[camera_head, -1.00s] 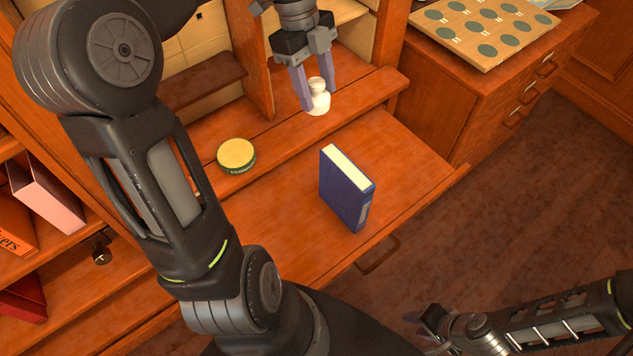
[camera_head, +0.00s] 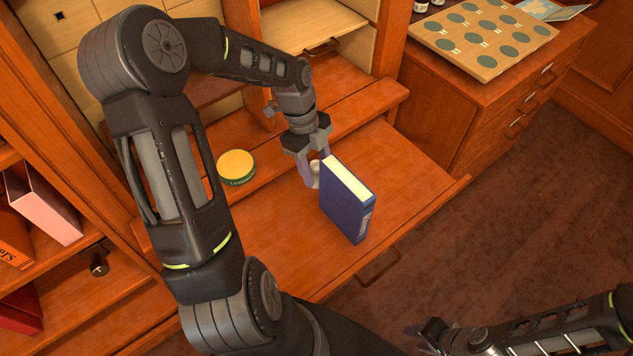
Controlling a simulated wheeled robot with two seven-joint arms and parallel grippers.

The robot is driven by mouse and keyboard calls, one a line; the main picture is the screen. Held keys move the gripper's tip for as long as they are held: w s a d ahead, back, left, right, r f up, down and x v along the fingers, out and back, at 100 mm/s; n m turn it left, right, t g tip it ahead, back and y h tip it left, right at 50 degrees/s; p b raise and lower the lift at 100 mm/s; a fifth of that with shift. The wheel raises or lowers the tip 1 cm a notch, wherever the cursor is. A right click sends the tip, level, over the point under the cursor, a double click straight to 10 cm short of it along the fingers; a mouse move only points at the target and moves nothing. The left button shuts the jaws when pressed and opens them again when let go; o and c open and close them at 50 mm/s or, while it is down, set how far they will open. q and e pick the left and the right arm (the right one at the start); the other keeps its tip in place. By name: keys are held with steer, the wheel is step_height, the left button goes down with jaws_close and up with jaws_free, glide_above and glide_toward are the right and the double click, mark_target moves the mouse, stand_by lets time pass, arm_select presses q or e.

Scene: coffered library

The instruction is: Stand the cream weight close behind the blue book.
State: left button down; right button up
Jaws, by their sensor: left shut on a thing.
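The blue book (camera_head: 346,206) stands upright on the pulled-out wooden desk surface, its cream page edges facing up. The cream weight (camera_head: 315,172) shows only in part, just beyond the book's far left side. My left gripper (camera_head: 314,172) is shut on the weight and reaches down close behind the book. The book and gripper fingers hide most of the weight. I cannot tell whether its base touches the desk. My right gripper (camera_head: 428,336) is at the lower right, far from the book, and its jaws are too small and dark to read.
A round tin with a yellow lid (camera_head: 237,167) sits left of the weight on the desk's raised back ledge. The desk surface (camera_head: 410,175) is clear to the right of the book. A cabinet with a board of green discs (camera_head: 485,38) stands at the back right.

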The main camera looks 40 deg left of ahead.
arm_select(q)
steer(key=shift+f, duration=1.15)
steer(key=shift+f, duration=2.1)
steer(key=shift+f, duration=0.2)
steer(key=c, duration=0.7)
jaws_free()
steer(key=shift+r, duration=0.1)
steer(key=shift+o, duration=0.2)
steer(key=v, duration=1.2)
